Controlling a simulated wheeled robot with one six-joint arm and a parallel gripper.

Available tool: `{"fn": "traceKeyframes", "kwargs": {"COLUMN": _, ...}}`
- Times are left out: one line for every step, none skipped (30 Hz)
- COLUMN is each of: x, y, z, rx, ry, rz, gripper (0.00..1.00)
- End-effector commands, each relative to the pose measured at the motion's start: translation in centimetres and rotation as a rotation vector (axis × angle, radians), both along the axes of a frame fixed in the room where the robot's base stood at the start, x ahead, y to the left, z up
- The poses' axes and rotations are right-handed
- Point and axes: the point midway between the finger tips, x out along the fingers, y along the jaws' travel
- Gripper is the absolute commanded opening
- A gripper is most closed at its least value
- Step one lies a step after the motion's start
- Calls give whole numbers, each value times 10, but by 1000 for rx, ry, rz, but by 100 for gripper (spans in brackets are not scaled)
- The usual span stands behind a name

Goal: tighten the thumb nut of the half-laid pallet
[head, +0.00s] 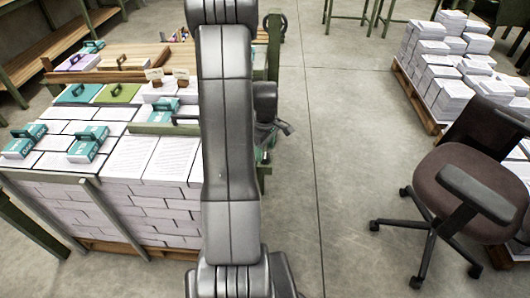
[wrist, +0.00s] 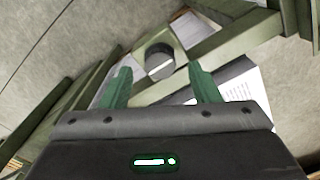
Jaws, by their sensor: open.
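The thumb nut (wrist: 160,66) shows in the wrist view as a short dark round knob with a pale face. It sits on a green bracket (wrist: 185,52) of the frame. My gripper (wrist: 161,76) is open, with one green finger to each side of the nut in the picture. The nut appears beyond the fingertips, and I see no contact. In the head view the pallet (head: 113,248) is at the left, under stacked paper bundles. My arm hides its right part and the nut there.
An office chair (head: 470,190) and a second paper-loaded pallet (head: 415,97) are at the right. The floor (head: 335,130) between is clear.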

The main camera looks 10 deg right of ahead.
Motion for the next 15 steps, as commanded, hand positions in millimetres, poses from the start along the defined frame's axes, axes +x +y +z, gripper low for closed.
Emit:
{"fn": "traceKeyframes", "kwargs": {"x": 0, "y": 0, "z": -6, "rx": 0, "ry": 3, "rz": 0, "gripper": 56}}
{"fn": "traceKeyframes", "kwargs": {"x": 0, "y": 0, "z": -9, "rx": 0, "ry": 3, "rz": 0, "gripper": 56}}
{"fn": "traceKeyframes", "kwargs": {"x": 0, "y": 0, "z": -12, "rx": 0, "ry": 1, "rz": 0, "gripper": 56}}
{"fn": "traceKeyframes", "kwargs": {"x": 0, "y": 0, "z": -13, "rx": 0, "ry": 0, "rz": 0, "gripper": 56}}
{"fn": "traceKeyframes", "kwargs": {"x": 0, "y": 0, "z": -15, "rx": 0, "ry": 0, "rz": 0, "gripper": 56}}
{"fn": "traceKeyframes", "kwargs": {"x": 0, "y": 0, "z": -16, "rx": 0, "ry": 0, "rz": 0, "gripper": 56}}
{"fn": "traceKeyframes", "kwargs": {"x": 0, "y": 0, "z": -17, "rx": 0, "ry": 0, "rz": 0, "gripper": 56}}
{"fn": "traceKeyframes", "kwargs": {"x": 0, "y": 0, "z": -17, "rx": 0, "ry": 0, "rz": 0, "gripper": 56}}
{"fn": "traceKeyframes", "kwargs": {"x": 0, "y": 0, "z": -17, "rx": 0, "ry": 0, "rz": 0, "gripper": 56}}
{"fn": "traceKeyframes", "kwargs": {"x": 0, "y": 0, "z": -17, "rx": 0, "ry": 0, "rz": 0, "gripper": 56}}
{"fn": "traceKeyframes", "kwargs": {"x": 0, "y": 0, "z": -17, "rx": 0, "ry": 0, "rz": 0, "gripper": 56}}
{"fn": "traceKeyframes", "kwargs": {"x": 0, "y": 0, "z": -17, "rx": 0, "ry": 0, "rz": 0, "gripper": 56}}
{"fn": "traceKeyframes", "kwargs": {"x": 0, "y": 0, "z": -17, "rx": 0, "ry": 0, "rz": 0, "gripper": 56}}
{"fn": "traceKeyframes", "kwargs": {"x": 0, "y": 0, "z": -17, "rx": 0, "ry": 0, "rz": 0, "gripper": 56}}
{"fn": "traceKeyframes", "kwargs": {"x": 0, "y": 0, "z": -17, "rx": 0, "ry": 0, "rz": 0, "gripper": 54}}
